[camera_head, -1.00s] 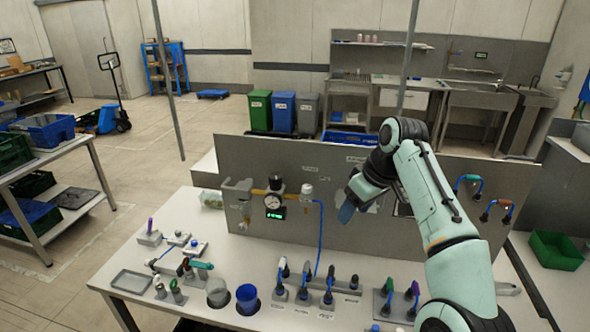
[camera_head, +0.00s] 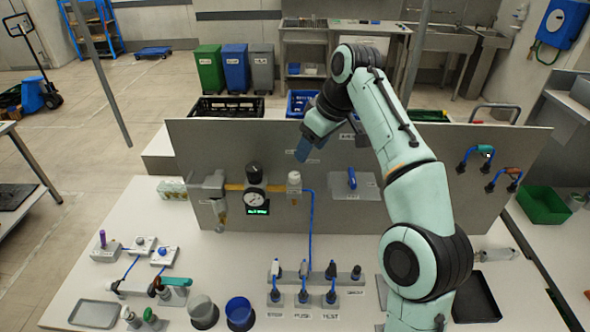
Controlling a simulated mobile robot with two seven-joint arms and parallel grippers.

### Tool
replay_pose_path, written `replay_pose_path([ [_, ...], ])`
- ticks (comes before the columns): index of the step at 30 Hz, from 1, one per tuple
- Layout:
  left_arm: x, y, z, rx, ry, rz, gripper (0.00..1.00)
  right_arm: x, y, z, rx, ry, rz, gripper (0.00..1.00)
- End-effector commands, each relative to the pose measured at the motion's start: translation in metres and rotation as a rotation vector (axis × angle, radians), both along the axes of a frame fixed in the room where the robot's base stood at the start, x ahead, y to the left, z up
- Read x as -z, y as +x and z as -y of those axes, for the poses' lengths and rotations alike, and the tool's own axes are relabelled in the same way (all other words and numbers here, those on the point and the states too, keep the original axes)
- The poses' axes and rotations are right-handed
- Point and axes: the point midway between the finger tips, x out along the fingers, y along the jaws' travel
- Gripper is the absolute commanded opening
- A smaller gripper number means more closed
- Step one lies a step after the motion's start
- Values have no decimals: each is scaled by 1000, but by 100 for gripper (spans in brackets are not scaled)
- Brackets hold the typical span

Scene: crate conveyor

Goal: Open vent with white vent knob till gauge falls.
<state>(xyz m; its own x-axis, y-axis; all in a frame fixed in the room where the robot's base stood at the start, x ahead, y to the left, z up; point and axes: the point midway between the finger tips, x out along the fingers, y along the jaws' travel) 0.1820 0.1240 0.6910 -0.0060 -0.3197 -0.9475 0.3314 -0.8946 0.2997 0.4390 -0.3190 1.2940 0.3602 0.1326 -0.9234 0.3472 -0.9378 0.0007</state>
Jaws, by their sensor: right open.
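The white vent knob (camera_head: 294,181) is on the front of the upright grey panel (camera_head: 400,190), at the right end of a brass-coloured pipe. A blue hose drops from beside it. The round gauge (camera_head: 253,198) is left of the knob, with a black knob above and a green-lit display below; its needle is too small to read. My right gripper (camera_head: 303,150) is open, its blue fingertips pointing down, just above the white knob in the picture and apart from it. Nothing shows between its fingers. My left gripper is out of view.
A blue handle (camera_head: 351,178) is on the panel right of the white knob. Two cups (camera_head: 240,313), a grey tray (camera_head: 95,314) and small valve blocks are at the left. A green bin (camera_head: 543,204) is at the right.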

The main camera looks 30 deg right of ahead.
Motion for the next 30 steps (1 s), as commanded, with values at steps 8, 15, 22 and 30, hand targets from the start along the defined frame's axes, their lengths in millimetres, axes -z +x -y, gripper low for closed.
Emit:
replay_pose_path([
  [8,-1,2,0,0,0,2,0,52,20,-8,-1,2,-4,57],
  [15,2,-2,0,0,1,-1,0,90,35,-13,-1,0,-2,57],
  [22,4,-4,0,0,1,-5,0,101,40,-15,-1,0,1,57],
  [30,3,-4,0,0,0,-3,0,101,41,-15,-1,0,1,50],
])
